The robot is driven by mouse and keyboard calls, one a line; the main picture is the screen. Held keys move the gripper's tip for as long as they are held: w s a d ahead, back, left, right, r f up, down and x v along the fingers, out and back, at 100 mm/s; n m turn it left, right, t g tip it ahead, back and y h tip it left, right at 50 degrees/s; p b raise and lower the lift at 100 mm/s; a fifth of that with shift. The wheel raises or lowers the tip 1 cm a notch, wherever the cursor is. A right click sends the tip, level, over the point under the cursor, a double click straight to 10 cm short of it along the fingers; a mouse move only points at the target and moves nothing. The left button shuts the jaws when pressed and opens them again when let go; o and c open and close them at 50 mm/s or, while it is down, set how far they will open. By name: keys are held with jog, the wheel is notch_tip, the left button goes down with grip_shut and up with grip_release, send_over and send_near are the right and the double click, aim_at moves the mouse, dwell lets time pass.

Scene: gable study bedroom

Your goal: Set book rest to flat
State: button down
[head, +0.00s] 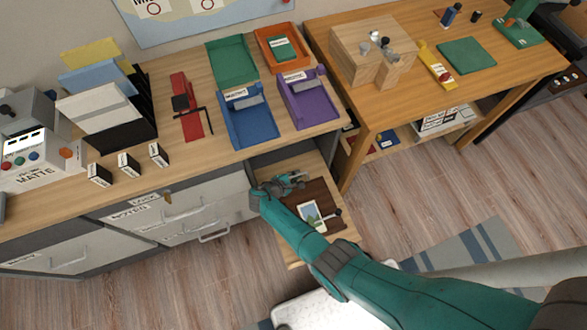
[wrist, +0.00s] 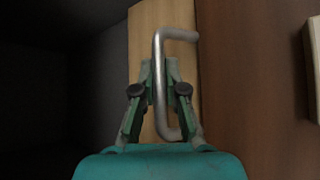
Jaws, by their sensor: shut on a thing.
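My gripper (head: 288,183) reaches into an open drawer-like tray (head: 290,165) under the desk. In the wrist view my gripper (wrist: 160,75) has its fingers closed around a bent grey metal rod (wrist: 157,50), hooked at both ends. The rod lies over a light wood strip beside a dark brown board (wrist: 250,90). In the head view this brown board (head: 318,190) carries a small picture card (head: 310,214) and a dark knob (head: 337,212). I cannot tell for certain which part is the book rest; the board may be it.
The desk (head: 200,140) above holds a blue tray (head: 247,125), a purple tray (head: 307,100) and a red stand (head: 187,112). A second wooden table (head: 400,95) stands to the right. A pale block (wrist: 314,70) shows at the right edge of the wrist view.

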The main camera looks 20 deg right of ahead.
jog(key=shift+s+f, duration=0.15)
jog(key=shift+f, duration=0.3)
jog(key=c, duration=1.2)
grip_release()
jog(key=shift+r, duration=0.1)
jog(key=shift+a+r, duration=0.2)
jog(key=shift+a, duration=0.05)
jog(key=v, duration=1.1)
jog(key=shift+a+r, duration=0.1)
